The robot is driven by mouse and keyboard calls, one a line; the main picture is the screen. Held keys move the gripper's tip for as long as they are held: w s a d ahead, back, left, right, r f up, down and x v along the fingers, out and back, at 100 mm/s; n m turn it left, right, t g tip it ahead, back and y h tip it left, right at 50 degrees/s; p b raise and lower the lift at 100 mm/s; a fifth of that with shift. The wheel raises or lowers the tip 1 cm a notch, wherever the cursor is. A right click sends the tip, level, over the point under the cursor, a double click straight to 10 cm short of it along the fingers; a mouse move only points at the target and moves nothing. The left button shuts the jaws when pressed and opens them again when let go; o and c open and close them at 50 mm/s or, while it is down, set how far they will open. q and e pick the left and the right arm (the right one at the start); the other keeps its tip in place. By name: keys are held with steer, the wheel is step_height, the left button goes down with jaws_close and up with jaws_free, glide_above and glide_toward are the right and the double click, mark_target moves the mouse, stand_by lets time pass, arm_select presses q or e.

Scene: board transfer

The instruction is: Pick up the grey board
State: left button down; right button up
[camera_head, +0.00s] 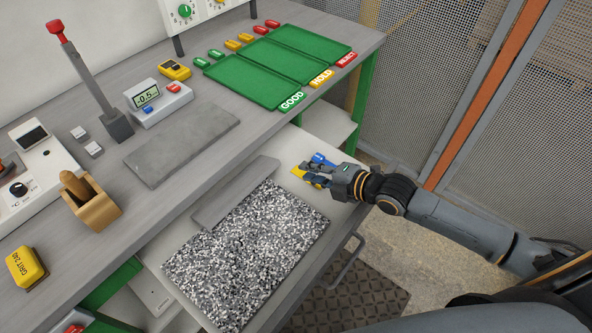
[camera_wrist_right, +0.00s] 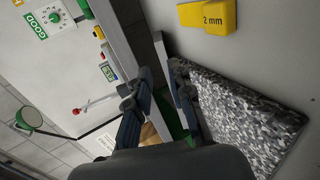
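A flat plain grey board (camera_head: 181,151) lies on the bench top in the head view. A smaller grey strip (camera_head: 236,194) lies on the pulled-out lower surface, beside a thick black-and-white speckled slab (camera_head: 247,254); the slab also shows in the wrist view (camera_wrist_right: 245,122). I cannot tell for certain which grey piece the task names. My right gripper (camera_head: 306,171) is over the right part of the lower surface, apart from all these pieces. In the wrist view its fingers (camera_wrist_right: 160,72) stand apart with nothing between them. My left gripper is out of view.
A yellow "2 mm" block (camera_wrist_right: 208,16) lies near my right gripper. Green trays (camera_head: 252,82) sit at the bench's far end. A meter (camera_head: 160,103), post stand (camera_head: 117,125) and wooden box (camera_head: 92,203) stand around the bench board. Mesh fencing (camera_head: 400,80) is at the right.

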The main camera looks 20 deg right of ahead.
mark_target(279, 163)
steer(key=shift+s+d+r, duration=0.1)
steer(key=shift+s+d, duration=0.05)
steer(key=shift+d, duration=0.1)
steer(key=x, duration=1.4)
steer(key=shift+r+p, duration=0.1)
steer(key=shift+p, duration=0.2)
steer(key=shift+c, duration=0.4)
jaws_close()
